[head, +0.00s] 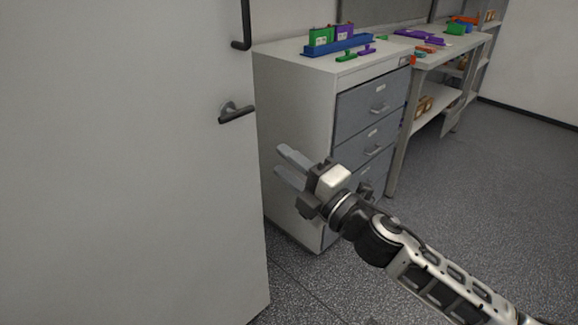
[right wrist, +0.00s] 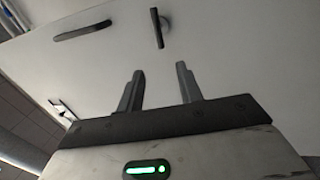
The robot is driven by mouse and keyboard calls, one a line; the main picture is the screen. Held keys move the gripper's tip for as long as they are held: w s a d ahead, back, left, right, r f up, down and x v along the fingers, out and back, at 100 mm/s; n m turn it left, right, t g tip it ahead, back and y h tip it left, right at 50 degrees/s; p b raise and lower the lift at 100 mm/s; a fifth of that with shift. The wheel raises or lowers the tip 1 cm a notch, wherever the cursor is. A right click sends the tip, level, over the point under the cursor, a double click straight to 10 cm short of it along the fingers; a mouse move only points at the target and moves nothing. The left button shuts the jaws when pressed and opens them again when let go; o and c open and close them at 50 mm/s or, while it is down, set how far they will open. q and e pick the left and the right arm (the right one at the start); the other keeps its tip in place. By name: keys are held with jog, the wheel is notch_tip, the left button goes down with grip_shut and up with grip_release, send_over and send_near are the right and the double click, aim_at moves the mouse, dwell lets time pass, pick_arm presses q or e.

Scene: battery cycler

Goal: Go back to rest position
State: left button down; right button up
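My right gripper (head: 284,168) reaches in from the lower right in the head view, held in the air in front of the drawer cabinet. Its two fingers are apart with nothing between them. It also shows in the right wrist view (right wrist: 160,78), fingers spread and empty, pointing toward a white door panel. The large white door (head: 130,160) fills the left of the head view, with a dark lever handle (head: 236,114). The gripper is to the right of this handle and apart from it. My left gripper is not in view.
A white cabinet with grey drawers (head: 370,110) stands behind the gripper. A blue rack (head: 338,46) with green and purple blocks sits on top. A workbench (head: 450,50) with colored parts stands further right. Grey floor (head: 480,190) at the right is clear.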

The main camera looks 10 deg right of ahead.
jog(key=s+d+f+m+g+h, duration=0.2)
jog(key=s+d+f+m+h, duration=0.1)
jog(key=s+f+m, duration=0.8)
jog(key=s+d+f+m+g+h, duration=0.3)
jog(key=s+f+m+h, duration=0.2)
jog(key=s+f+m, duration=0.5)
notch_tip(320, 180, down, 3)
jog(key=shift+s+f+m+g, duration=0.2)
jog(key=shift+s+m+g, duration=0.15)
jog(key=shift+m, duration=0.75)
jog(key=shift+d, duration=0.1)
